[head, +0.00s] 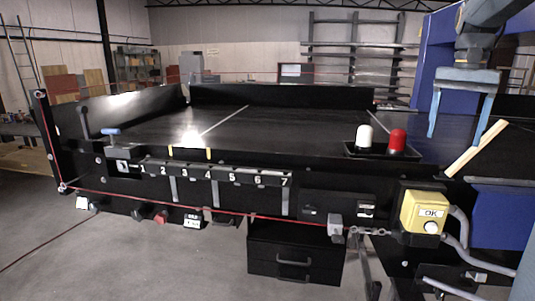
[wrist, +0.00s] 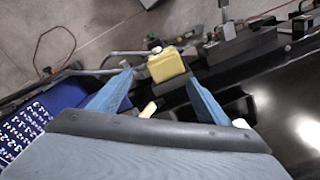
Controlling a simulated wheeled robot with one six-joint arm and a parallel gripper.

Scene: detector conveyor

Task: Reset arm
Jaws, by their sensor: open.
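My gripper (head: 460,112) is at the upper right of the head view, pointing down above the right end of the black conveyor table (head: 290,128). Its two blue fingers are spread apart with nothing between them. In the wrist view my gripper (wrist: 159,78) is also open. There the yellow OK box (wrist: 166,66) shows beyond the fingertips, apart from them. In the head view the yellow OK box (head: 421,212), with a round white button, is on the table's front side at the right, lower than my gripper.
A white lamp (head: 364,137) and a red lamp (head: 397,141) stand left of my gripper. A pale wooden bar (head: 476,149) slants close to its right finger. A blue panel (wrist: 30,125) with white markings is at left in the wrist view. The conveyor's middle is clear.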

